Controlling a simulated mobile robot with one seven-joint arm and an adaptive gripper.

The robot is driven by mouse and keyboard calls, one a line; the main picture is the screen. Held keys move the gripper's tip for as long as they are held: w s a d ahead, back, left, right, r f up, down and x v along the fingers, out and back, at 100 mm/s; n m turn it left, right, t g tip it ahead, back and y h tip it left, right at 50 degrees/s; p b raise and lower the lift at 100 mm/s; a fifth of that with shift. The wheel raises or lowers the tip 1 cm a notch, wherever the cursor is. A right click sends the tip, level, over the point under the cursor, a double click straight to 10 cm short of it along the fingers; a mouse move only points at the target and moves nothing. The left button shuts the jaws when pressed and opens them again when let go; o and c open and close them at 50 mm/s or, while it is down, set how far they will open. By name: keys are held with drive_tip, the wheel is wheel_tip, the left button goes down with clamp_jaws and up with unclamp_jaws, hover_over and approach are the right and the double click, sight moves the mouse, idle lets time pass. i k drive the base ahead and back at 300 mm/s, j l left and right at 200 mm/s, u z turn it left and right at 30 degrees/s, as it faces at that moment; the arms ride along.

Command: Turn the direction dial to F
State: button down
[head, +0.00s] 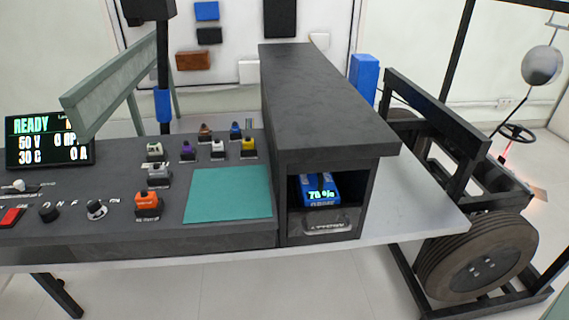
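Two round knobs sit at the front left of the dark control console (110,236). One is a black knob (48,213). To its right is a dark knob with a pale mark (97,210). Small white letters, which seem to include N and F, lie between and behind them. I cannot tell for sure which knob is the direction dial, or where either points. The display (48,140) reads READY, 50 V, 30 C and 0 A. My gripper is not in view.
An orange block (148,205), several small coloured connectors and a teal mat (228,194) are on the console. A dark housing (325,100) holds a blue battery (314,190) reading about 78 %. A red switch (12,217) is left of the knobs. A wheeled chassis (480,255) stands right.

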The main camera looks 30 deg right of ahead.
sight(48, 212)
drive_tip(key=k+l, duration=0.1)
drive_tip(key=l, duration=0.35)
drive_tip(key=k+l, duration=0.15)
drive_tip(key=l, duration=0.25)
drive_tip(key=k+l, duration=0.1)
drive_tip(key=l, duration=0.35)
drive_tip(key=k+l+u, duration=0.1)
drive_tip(key=l, duration=0.35)
drive_tip(key=k+l, duration=0.15)
drive_tip(key=l, duration=0.25)
drive_tip(key=k+l, duration=0.1)
drive_tip(key=l, duration=0.35)
drive_tip(key=k+l, duration=0.15)
drive_tip(key=l, duration=0.25)
drive_tip(key=i+j, duration=0.2)
drive_tip(key=j, duration=0.15)
drive_tip(key=i+j, duration=0.15)
drive_tip(key=j, duration=0.25)
drive_tip(key=i+j+z, duration=0.1)
drive_tip(key=j, duration=0.25)
drive_tip(key=i+j, duration=0.45)
drive_tip(key=j, duration=0.35)
drive_tip(key=i+j, duration=0.2)
drive_tip(key=j, duration=0.15)
drive_tip(key=i+j+z, duration=0.1)
drive_tip(key=j, duration=0.3)
drive_tip(key=i+j, duration=0.2)
drive_tip(key=j, duration=0.85)
drive_tip(key=i+j, duration=0.1)
drive_tip(key=j, duration=0.55)
